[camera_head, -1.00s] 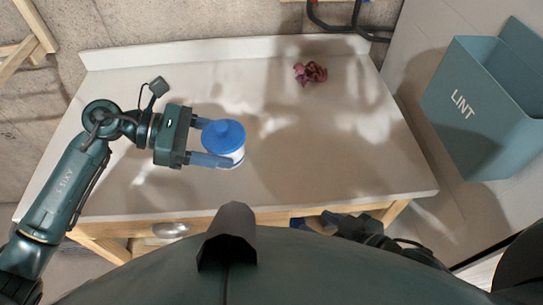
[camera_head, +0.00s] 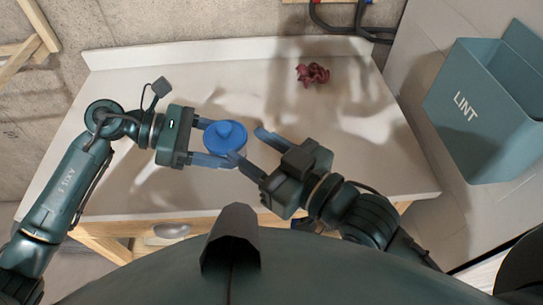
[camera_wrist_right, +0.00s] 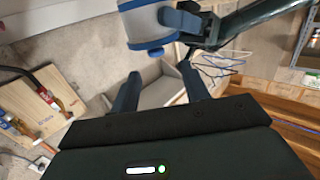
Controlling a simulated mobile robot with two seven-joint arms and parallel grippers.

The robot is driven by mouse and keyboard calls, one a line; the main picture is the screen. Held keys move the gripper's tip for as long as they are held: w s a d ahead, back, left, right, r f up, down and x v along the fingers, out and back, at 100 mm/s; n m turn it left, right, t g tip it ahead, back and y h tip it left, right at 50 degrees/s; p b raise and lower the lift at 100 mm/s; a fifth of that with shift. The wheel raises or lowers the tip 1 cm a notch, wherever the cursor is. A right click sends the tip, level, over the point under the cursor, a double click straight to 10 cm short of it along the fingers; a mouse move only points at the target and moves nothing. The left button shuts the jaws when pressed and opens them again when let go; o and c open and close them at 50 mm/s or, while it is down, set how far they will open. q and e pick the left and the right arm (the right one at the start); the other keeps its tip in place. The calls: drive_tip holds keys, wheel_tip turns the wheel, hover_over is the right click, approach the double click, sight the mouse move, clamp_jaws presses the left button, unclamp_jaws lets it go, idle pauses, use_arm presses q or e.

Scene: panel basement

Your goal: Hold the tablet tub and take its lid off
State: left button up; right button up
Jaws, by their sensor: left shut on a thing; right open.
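The tablet tub shows its round blue lid (camera_head: 225,134) from above in the head view; its body is almost hidden below. In the right wrist view the tub's pale body (camera_wrist_right: 146,24) shows at the top, with blue parts around it. My left gripper (camera_head: 217,143) is shut on the tub from the left, one finger on each side. My right gripper (camera_head: 248,148) is open and empty at the tub's right. Its fingers point toward the lid, the lower one close to the lid's edge. I cannot tell whether it touches.
The pale worktop (camera_head: 350,165) is largely clear around the tub. A crumpled dark red cloth (camera_head: 313,73) lies near its back edge. A teal bin marked LINT (camera_head: 480,115) stands beyond the right edge. A low raised lip (camera_head: 150,54) runs along the back.

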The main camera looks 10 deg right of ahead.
sight(219, 127)
drive_tip(key=x, duration=0.8)
drive_tip(key=shift+w+a, duration=0.2)
drive_tip(key=shift+a, duration=0.05)
drive_tip(key=shift+c, duration=0.4)
use_arm(q)
drive_tip(key=shift+w+r, duration=0.1)
use_arm(e)
drive_tip(key=shift+s+f, duration=0.1)
clamp_jaws()
drive_tip(key=shift+r, duration=1.25)
